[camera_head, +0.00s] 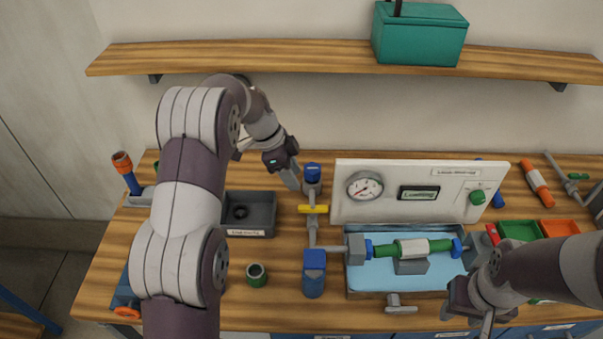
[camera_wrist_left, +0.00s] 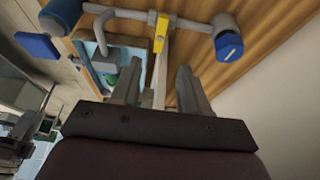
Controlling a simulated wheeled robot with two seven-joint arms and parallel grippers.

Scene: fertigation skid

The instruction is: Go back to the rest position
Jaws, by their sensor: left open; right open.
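My left gripper (camera_head: 291,178) is open and empty. It hangs above the back of the bench, just left of a blue-capped grey fitting (camera_head: 312,177). In the left wrist view its two fingers (camera_wrist_left: 157,84) stand apart, with a grey pipe and a yellow valve handle (camera_wrist_left: 161,33) visible beyond them. The yellow handle also shows in the head view (camera_head: 313,209). My right gripper (camera_head: 487,322) is at the bottom right, near the bench's front edge. It is open, its fingertips partly cut off by the picture edge, and I see nothing held in it.
A white panel with gauge (camera_head: 351,213) stands behind a blue tray (camera_head: 400,293) holding a green and white cylinder (camera_head: 412,248). A wooden shelf (camera_head: 250,57) with a teal box (camera_head: 420,35) runs above.

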